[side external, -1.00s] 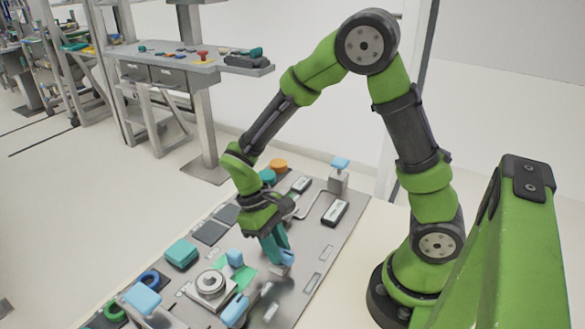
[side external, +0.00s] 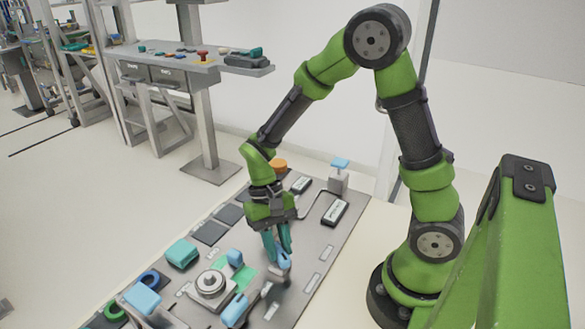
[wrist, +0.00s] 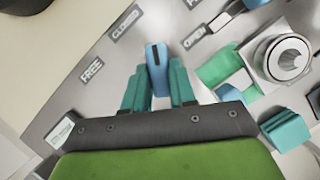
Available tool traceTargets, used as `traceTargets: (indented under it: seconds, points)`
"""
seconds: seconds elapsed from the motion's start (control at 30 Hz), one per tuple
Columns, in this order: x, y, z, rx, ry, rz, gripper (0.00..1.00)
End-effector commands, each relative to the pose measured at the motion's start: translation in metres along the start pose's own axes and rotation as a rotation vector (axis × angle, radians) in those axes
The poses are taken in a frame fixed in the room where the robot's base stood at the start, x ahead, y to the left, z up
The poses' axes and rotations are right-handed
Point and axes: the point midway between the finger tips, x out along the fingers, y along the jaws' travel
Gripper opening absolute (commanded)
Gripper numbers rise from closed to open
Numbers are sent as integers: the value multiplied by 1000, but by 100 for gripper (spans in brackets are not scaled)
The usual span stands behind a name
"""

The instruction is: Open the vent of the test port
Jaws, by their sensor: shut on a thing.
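My gripper (side external: 279,252) points down over the panel, its teal fingers shut on a blue handle (side external: 285,263). In the wrist view the handle (wrist: 157,58), with a dark slot along its top, sits between my gripper's fingertips (wrist: 158,84). Its lower part is hidden by the fingers and gripper body. A "CLOSED" label (wrist: 126,23) lies just left of the handle, with a "FREE" label (wrist: 91,69) farther left. An "OPEN" label (wrist: 194,37) lies to its right. I cannot tell for certain which fitting is the test port.
A round metal fitting (side external: 211,284) stands on the grey panel (side external: 318,238) beside a green patch. Other blue handles (side external: 235,311) and a teal block (side external: 182,253) stand nearby. An orange knob (side external: 278,166) and a blue-topped post (side external: 339,177) are at the far end.

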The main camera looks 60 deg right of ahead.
Motion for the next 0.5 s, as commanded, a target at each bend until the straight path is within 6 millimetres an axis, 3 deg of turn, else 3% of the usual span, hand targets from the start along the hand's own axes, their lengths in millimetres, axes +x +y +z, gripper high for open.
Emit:
traceTargets:
  seconds: [0.5]
  points:
    - [4, 4, 2, 453, -5, -182, 0]
